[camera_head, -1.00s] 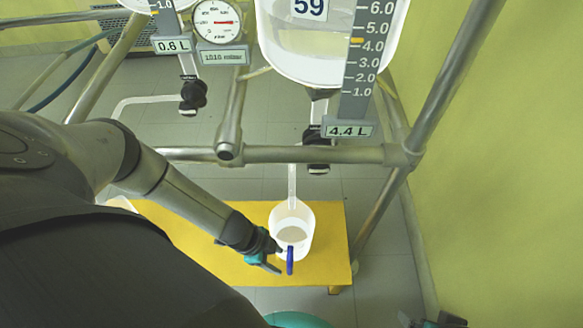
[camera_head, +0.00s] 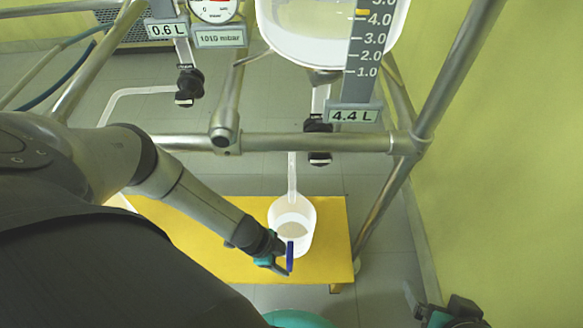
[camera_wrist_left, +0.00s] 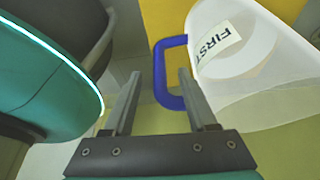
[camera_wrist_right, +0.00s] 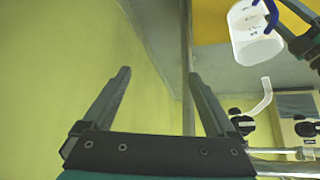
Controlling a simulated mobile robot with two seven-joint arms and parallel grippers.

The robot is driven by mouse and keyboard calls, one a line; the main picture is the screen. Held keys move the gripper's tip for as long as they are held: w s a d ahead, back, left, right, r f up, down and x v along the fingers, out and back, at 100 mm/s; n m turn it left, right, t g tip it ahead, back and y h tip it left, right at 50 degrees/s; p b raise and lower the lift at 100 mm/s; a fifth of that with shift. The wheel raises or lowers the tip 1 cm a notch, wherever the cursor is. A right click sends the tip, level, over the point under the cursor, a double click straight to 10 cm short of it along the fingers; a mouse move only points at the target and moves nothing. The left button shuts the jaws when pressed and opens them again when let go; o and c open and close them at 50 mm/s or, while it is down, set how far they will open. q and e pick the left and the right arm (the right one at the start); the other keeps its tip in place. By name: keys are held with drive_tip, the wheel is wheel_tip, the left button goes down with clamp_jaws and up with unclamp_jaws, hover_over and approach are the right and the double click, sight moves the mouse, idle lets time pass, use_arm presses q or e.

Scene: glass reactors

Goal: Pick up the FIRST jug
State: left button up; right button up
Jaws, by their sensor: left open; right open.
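The white translucent jug (camera_head: 278,222) with a blue handle (camera_head: 290,257) stands upright on the yellow platform under the right vessel's outlet. In the left wrist view, the jug (camera_wrist_left: 262,62) carries a "FIRST" label, and its blue handle (camera_wrist_left: 161,75) shows between the finger lines. My left gripper (camera_head: 280,264) is open at the handle; its right fingertip overlaps the handle's loop, and I cannot tell whether it touches. The jug (camera_wrist_right: 252,45) also shows in the right wrist view. My right gripper (camera_wrist_right: 158,75) is open and empty, far from the jug, near the wall.
The yellow platform (camera_head: 185,225) has free room left of the jug. A metal frame bar (camera_head: 290,143) crosses behind it, with a glass vessel (camera_head: 320,45) and black valve (camera_head: 319,142) above. A green wall (camera_head: 510,170) stands at the right.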

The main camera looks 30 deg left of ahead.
use_arm(q)
drive_tip(key=shift+b+x, duration=0.7)
drive_tip(key=shift+x, duration=0.25)
drive_tip(key=shift+d+f+b, duration=0.25)
drive_tip(key=shift+f+b, duration=0.15)
drive_tip(key=shift+f, duration=0.05)
drive_tip(key=shift+w+d+f+b, duration=0.15)
drive_tip(key=shift+f+b, duration=0.2)
drive_tip(key=shift+f, duration=0.05)
use_arm(e)
drive_tip(key=w+a+t+y, duration=0.3)
drive_tip(key=a+t, duration=0.2)
drive_tip(key=a, duration=0.1)
drive_tip(key=shift+r, duration=0.45)
drive_tip(key=shift+w, duration=0.1)
use_arm(q)
clamp_jaws()
drive_tip(key=shift+w, duration=0.1)
